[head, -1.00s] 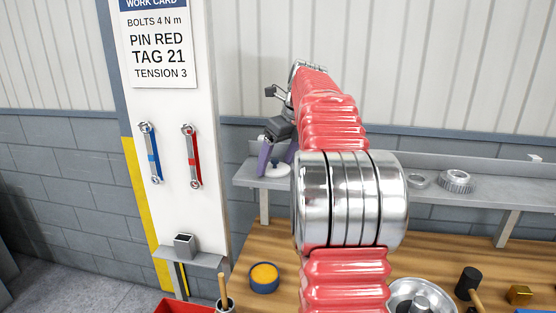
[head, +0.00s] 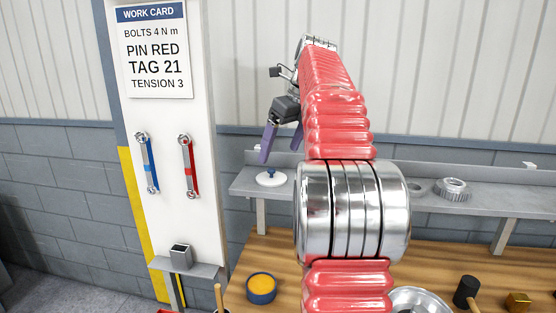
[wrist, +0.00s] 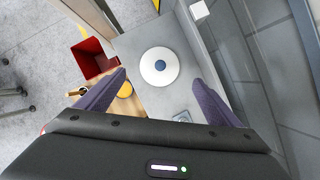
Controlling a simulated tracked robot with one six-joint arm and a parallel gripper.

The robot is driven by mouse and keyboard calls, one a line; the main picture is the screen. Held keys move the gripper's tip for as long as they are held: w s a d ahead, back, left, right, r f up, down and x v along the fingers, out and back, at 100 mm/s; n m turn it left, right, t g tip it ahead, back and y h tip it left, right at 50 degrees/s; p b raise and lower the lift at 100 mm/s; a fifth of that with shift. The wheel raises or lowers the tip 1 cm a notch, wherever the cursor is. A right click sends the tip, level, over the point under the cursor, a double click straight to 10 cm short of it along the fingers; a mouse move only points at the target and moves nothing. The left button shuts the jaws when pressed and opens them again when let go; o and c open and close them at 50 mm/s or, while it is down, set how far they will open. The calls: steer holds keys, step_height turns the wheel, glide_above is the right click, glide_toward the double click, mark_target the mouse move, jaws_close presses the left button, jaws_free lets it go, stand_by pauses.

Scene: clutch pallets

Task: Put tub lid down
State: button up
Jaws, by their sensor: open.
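The tub lid (head: 270,178) is a white disc with a blue knob, lying flat on the left end of the grey shelf. In the wrist view the lid (wrist: 159,67) lies beyond my fingertips, between their lines and not touched. My gripper (head: 283,143) is open and empty above the lid, with purple fingers apart; it also shows in the wrist view (wrist: 160,78). A blue tub (head: 261,289) with orange-yellow contents stands uncovered on the wooden bench below.
The grey shelf (head: 240,188) runs along the wall, with a metal gear (head: 453,189) farther right. A white board with a work card (head: 153,50) and two wrenches stands at left. A red bin (wrist: 92,60), black mallet (head: 466,291) and brass block (head: 517,302) are below.

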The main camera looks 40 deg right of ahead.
steer(key=shift+v, duration=2)
steer(key=s+a+f+n, duration=0.2)
steer(key=a+n, duration=0.4)
steer(key=a, duration=0.2)
steer(key=s+a+f+n, duration=0.1)
steer(key=a+f+n, duration=0.1)
steer(key=a+n, duration=0.45)
steer(key=s+a+f+n, duration=0.25)
steer(key=a+n, duration=0.25)
steer(key=a, duration=0.4)
steer(key=s+a+f+n, duration=0.6)
steer(key=s+f+n, duration=0.1)
steer(key=f+n, duration=0.2)
steer(key=s+a+f+n+t, duration=0.1)
steer(key=s+a+f+n, duration=0.5)
steer(key=a+f+n, duration=0.1)
step_height(320, 180, down, 2)
steer(key=shift+s+a+f+n, duration=0.1)
steer(key=shift+s+a+n, duration=0.2)
steer(key=shift+n, duration=0.55)
